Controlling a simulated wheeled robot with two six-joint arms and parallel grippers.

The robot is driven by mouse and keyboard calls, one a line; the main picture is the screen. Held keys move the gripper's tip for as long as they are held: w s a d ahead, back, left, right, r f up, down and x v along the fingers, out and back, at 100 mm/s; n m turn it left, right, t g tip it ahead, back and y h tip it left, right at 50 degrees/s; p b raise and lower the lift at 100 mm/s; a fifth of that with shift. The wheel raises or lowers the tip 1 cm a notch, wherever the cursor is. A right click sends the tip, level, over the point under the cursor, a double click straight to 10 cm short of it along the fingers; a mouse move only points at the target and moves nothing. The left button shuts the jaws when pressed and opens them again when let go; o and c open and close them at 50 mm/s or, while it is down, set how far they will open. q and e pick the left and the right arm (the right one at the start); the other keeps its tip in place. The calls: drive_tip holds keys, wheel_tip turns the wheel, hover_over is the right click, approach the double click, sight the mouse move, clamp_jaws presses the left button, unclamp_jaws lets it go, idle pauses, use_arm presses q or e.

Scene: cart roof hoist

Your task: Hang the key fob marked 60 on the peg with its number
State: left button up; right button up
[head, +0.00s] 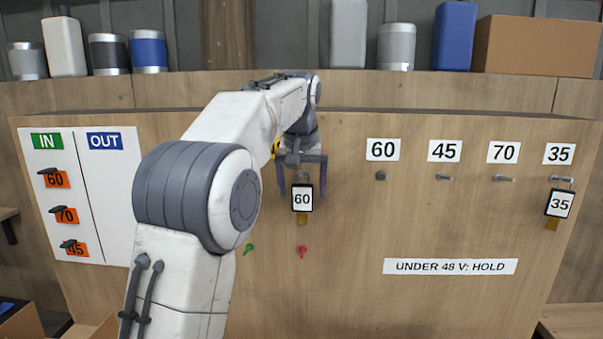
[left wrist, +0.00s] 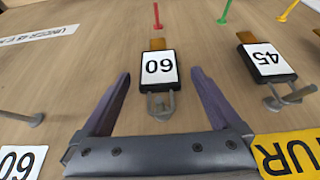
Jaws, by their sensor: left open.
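The key fob marked 60 (head: 302,199), black-framed with a white face and a brown tab, hangs on the board in the middle of the head view. In the left wrist view the fob (left wrist: 160,67) lies between my fingers, its ring around a metal peg (left wrist: 160,108). My left gripper (head: 302,188) is open, one finger on each side of the fob, apart from it. The number label 60 (head: 382,150) is to the right, with a bare peg (head: 380,176) below it. My right gripper is not in view.
A fob marked 45 (left wrist: 266,61) hangs beside it in the left wrist view; my arm hides it in the head view. Fob 35 (head: 560,203) hangs at the far right. Pegs 45 (head: 443,178) and 70 (head: 503,179) are bare. Red (head: 302,251) and green (head: 249,248) pins stick out below.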

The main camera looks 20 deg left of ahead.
sight(301, 194)
use_arm(q)
drive_tip(key=shift+x, duration=1.2)
clamp_jaws()
drive_tip(key=shift+r+p, duration=0.4)
drive_tip(key=shift+p, duration=0.2)
drive_tip(key=shift+s, duration=0.1)
drive_tip(key=shift+s+d+r+b, duration=0.2)
drive_tip(key=shift+s+b, duration=0.15)
drive_tip(key=shift+s, duration=0.2)
drive_tip(key=shift+s+d+r+b, duration=0.15)
drive_tip(key=shift+s+b, duration=0.15)
drive_tip(key=shift+s, duration=0.25)
drive_tip(key=shift+s+d+r+b, duration=0.1)
drive_tip(key=shift+s+d+b, duration=0.1)
drive_tip(key=shift+s, duration=0.35)
drive_tip(key=shift+s+d+r+b, duration=0.1)
drive_tip(key=shift+s+b, duration=0.1)
drive_tip(key=shift+s, duration=0.35)
